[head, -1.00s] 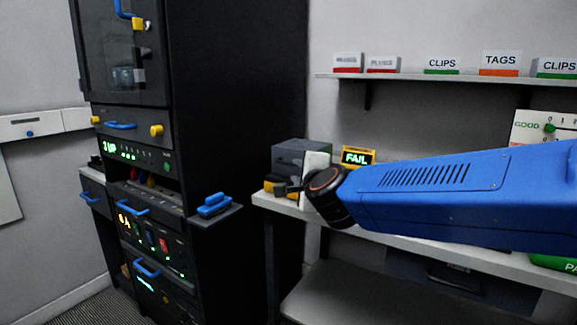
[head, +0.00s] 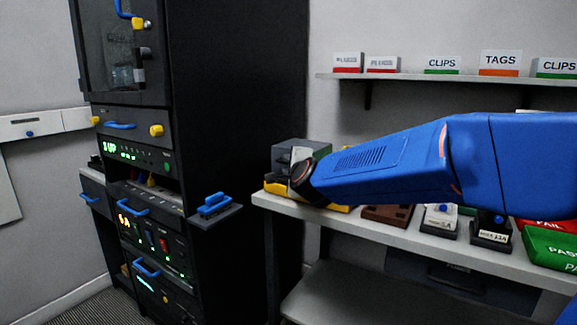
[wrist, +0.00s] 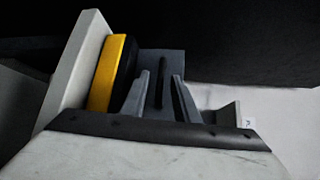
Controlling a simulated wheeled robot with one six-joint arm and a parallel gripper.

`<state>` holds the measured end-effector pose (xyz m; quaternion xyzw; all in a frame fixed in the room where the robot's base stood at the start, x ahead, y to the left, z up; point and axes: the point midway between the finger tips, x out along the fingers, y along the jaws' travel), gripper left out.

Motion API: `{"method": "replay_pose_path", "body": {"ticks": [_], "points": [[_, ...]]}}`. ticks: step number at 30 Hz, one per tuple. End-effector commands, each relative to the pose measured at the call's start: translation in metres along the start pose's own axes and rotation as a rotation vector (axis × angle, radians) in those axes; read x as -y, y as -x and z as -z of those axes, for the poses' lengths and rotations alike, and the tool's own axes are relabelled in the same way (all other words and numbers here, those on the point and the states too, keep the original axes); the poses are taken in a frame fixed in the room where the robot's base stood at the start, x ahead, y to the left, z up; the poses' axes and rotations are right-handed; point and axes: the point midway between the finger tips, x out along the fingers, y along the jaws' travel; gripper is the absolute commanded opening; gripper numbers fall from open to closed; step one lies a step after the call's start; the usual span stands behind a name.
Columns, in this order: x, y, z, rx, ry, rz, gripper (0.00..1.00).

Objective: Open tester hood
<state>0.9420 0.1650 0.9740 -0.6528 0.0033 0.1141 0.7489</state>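The tester sits at the left end of the bench in the head view, with a grey hood (head: 290,150) over a yellow base (head: 276,188). The hood looks down. My gripper (head: 297,172) is at the tester's front, partly hidden by my blue arm. In the wrist view, the yellow base (wrist: 107,75) stands on edge at left, with the grey hood (wrist: 172,63) beyond the fingers. My gripper's two grey fingers (wrist: 161,98) are apart, with a dark bar (wrist: 160,80), likely the hood's handle, between them. Whether they touch it is unclear.
A tall black rack (head: 240,120) with blue handles stands left of the bench. A shelf (head: 440,77) with labelled boxes is above.

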Motion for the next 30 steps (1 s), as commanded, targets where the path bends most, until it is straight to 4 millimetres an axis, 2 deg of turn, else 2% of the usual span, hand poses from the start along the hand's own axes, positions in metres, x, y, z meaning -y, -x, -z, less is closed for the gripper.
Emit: {"method": "replay_pose_path", "body": {"ticks": [7, 8, 11, 12, 22, 30], "points": [[0.000, -0.001, 0.000, 0.000, 0.000, 0.000, 0.28], [0.000, -0.001, 0.000, 0.000, 0.000, 0.001, 0.25], [0.000, -0.001, 0.000, 0.000, 0.000, 0.001, 0.01], [0.000, -0.001, 0.000, 0.000, 0.000, 0.000, 0.00], [0.004, -0.001, 0.001, 0.000, 0.000, 0.001, 0.00], [0.023, -0.002, 0.005, -0.002, 0.000, 0.003, 0.00]]}}
